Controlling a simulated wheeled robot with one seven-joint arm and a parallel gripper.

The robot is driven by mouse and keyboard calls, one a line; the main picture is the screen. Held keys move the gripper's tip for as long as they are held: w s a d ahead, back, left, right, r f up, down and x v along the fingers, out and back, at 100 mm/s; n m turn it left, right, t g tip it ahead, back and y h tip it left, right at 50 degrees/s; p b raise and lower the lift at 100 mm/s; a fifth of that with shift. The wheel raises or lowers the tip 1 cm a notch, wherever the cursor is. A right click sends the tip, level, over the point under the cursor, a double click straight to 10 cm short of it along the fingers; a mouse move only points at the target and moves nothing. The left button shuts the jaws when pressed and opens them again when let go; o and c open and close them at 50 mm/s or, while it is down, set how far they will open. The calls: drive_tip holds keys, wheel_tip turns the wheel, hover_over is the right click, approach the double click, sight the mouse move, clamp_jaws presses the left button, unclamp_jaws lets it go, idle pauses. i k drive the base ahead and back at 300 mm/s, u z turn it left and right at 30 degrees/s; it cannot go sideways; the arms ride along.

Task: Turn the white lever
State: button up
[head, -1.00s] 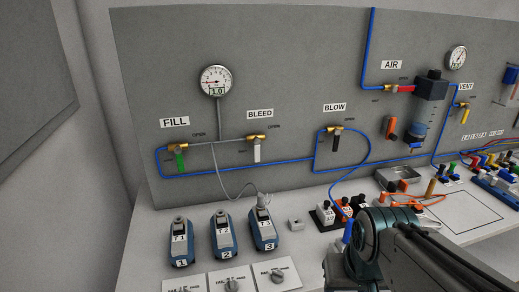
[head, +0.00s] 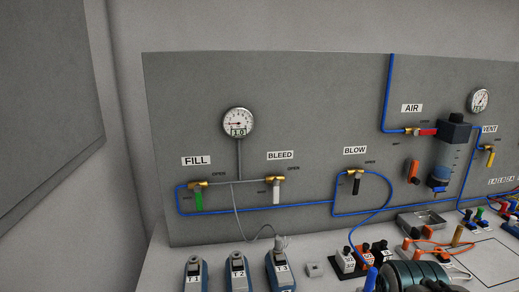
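The white lever (head: 276,190) hangs straight down from a brass valve (head: 276,179) on the grey panel, under the BLEED label (head: 280,155). It is right of the green lever (head: 199,201) under FILL and left of the black lever (head: 356,184) under BLOW. Part of my arm shows at the bottom right of the head view, well below and right of the white lever. My gripper is out of view, so its state and anything in it are hidden.
A round gauge (head: 238,122) sits above the valves. Blue tubing (head: 260,213) runs along the panel below them. Several blue testers (head: 237,272) stand on the bench below. A small grey block (head: 314,269) and black connector blocks (head: 345,262) are to their right.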

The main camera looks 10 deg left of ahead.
sight(276, 183)
drive_tip(key=k, duration=0.5)
drive_tip(key=z, duration=1.9)
drive_tip(key=i, duration=1)
drive_tip(key=u, duration=1.85)
drive_tip(key=i, duration=0.5)
